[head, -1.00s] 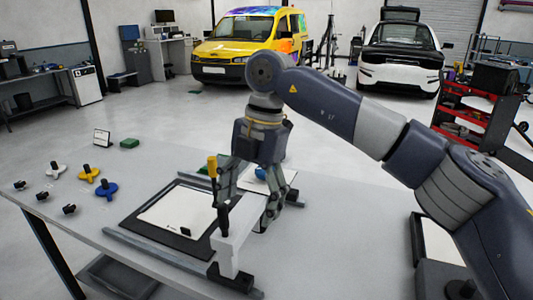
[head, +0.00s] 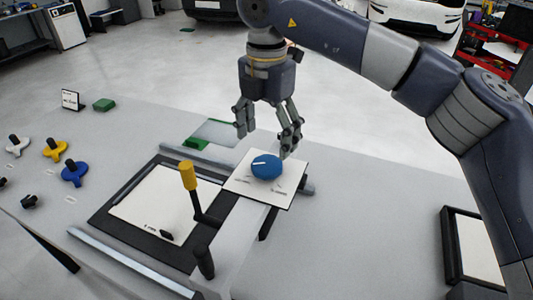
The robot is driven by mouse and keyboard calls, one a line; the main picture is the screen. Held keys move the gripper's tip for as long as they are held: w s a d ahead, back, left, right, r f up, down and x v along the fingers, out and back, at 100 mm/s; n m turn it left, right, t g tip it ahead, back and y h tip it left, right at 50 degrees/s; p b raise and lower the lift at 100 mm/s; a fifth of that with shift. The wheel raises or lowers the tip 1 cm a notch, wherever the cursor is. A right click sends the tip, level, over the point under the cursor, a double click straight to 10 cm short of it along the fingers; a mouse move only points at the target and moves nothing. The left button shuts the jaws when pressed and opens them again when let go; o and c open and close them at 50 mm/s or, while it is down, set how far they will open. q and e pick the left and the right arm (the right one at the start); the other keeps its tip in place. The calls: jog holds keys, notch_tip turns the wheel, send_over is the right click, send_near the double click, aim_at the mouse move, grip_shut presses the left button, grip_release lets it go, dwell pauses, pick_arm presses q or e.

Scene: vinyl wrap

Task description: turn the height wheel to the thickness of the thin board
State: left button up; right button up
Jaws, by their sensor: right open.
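The blue height wheel (head: 266,166) sits on a white plate (head: 251,187) with small printed marks and a white pointer line on the wheel. The marks are too small to read. My right gripper (head: 266,140) hangs just behind and above the wheel, fingers spread and empty, apart from it as far as I can tell. My left gripper is not in view.
A crank with a yellow grip (head: 188,176) stands up left of the plate. Metal rails (head: 130,262) flank the black bed. White, yellow (head: 55,149) and blue (head: 75,173) knobs, a small sign (head: 71,100) and a green block (head: 104,105) stand at left. A framed tray (head: 478,250) is at right.

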aim_at(267, 163)
notch_tip(267, 163, down, 4)
jog(key=shift+w+d+r+p, duration=0.1)
jog(key=shift+r+p, duration=0.15)
jog(key=shift+p, duration=0.1)
notch_tip(267, 163, down, 3)
jog(key=shift+w+f+p, duration=0.1)
jog(key=shift+f+p, duration=0.05)
jog(key=shift+p, duration=0.15)
jog(key=shift+f, duration=0.1)
jog(key=c, duration=0.8)
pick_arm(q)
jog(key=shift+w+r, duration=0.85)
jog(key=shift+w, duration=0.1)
pick_arm(e)
jog(key=shift+c, duration=1.3)
